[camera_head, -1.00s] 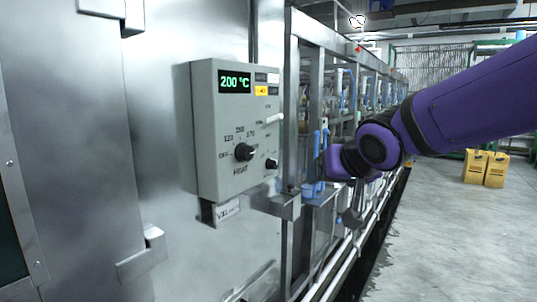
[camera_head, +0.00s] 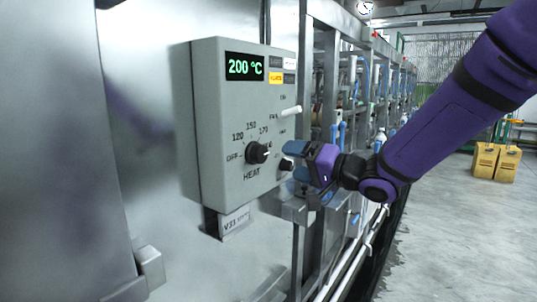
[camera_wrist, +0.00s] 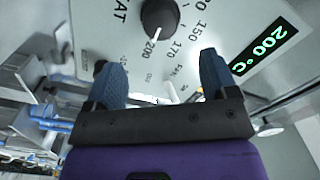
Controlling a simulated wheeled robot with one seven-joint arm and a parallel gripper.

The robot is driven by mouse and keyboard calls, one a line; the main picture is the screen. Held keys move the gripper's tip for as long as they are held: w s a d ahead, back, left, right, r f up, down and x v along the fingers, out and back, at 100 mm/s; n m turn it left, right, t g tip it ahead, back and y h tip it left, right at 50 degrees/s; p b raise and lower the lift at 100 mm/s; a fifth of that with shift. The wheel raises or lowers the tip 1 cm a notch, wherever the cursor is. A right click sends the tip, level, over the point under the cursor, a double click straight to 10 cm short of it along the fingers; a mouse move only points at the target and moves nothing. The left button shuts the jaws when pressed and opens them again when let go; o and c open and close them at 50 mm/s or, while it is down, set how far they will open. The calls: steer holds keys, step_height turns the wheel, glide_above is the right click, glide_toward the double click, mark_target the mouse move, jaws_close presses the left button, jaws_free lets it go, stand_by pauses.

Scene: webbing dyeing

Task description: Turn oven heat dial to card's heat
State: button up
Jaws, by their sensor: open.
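The heat dial (camera_head: 257,152) is a black knob on the front of a grey control box (camera_head: 225,190), with OFF, 120, 150 and 170 around it. In the wrist view the dial (camera_wrist: 159,18) has its white pointer line towards the 200 mark. The green display (camera_head: 245,67) reads 200 °C. My gripper (camera_head: 298,161) is to the right of the dial, apart from it. In the wrist view my gripper (camera_wrist: 162,75) is open and empty, its blue fingers below the dial. I cannot make out a card giving a heat.
A smaller black knob (camera_head: 286,164) sits right of the dial, close to my fingers. A white lever (camera_head: 291,110) sticks out above it. A label marked V21 (camera_head: 236,221) hangs under the box. Metal frames and pipes run behind. Yellow containers (camera_head: 495,161) stand on open floor.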

mark_target(263, 155)
steer(key=x, duration=0.9)
steer(key=shift+w+a, duration=0.25)
steer(key=shift+a, duration=0.1)
steer(key=c, duration=0.9)
